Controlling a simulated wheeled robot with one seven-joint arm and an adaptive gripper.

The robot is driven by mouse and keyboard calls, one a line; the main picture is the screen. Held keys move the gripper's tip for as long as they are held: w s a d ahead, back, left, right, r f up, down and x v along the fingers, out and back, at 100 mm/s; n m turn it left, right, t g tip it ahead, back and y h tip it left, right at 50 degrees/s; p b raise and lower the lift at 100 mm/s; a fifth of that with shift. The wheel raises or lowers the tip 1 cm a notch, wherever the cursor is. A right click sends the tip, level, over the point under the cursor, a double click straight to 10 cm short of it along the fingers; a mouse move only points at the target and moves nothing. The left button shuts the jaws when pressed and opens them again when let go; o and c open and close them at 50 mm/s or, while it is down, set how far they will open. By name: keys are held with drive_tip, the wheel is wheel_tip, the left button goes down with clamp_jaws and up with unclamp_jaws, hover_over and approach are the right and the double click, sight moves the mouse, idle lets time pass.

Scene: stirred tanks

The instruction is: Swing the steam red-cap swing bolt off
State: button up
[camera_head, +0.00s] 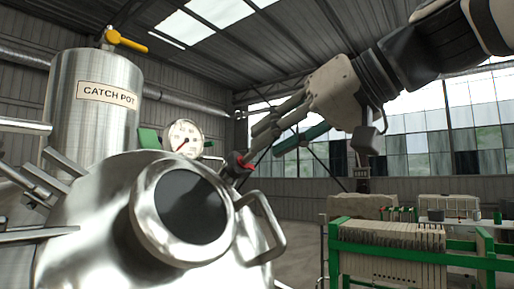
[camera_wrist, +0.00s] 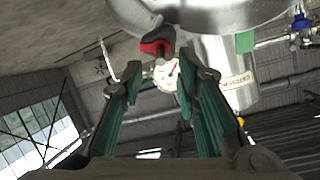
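The red-cap swing bolt (camera_head: 246,161) sits at the right shoulder of the shiny steel tank (camera_head: 95,225), just right of the round sight glass. In the wrist view its red cap (camera_wrist: 156,46) shows against the vessel's edge, with a grey metal part beside it. My gripper (camera_head: 266,139) comes in from the upper right. It is open, with green-padded fingers spread apart and nothing between them. In the wrist view the cap lies beyond the fingertips, roughly between their lines. I see no clear contact. The word "steam" is not readable on it.
A pressure gauge (camera_head: 185,138) stands behind the bolt. A bent metal handle (camera_head: 268,228) is just below right of it. The catch pot (camera_head: 97,100) with a yellow valve lever (camera_head: 127,42) rises at left. A green-framed filter press (camera_head: 390,250) stands farther right.

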drive_tip(key=shift+x, duration=2.1)
clamp_jaws()
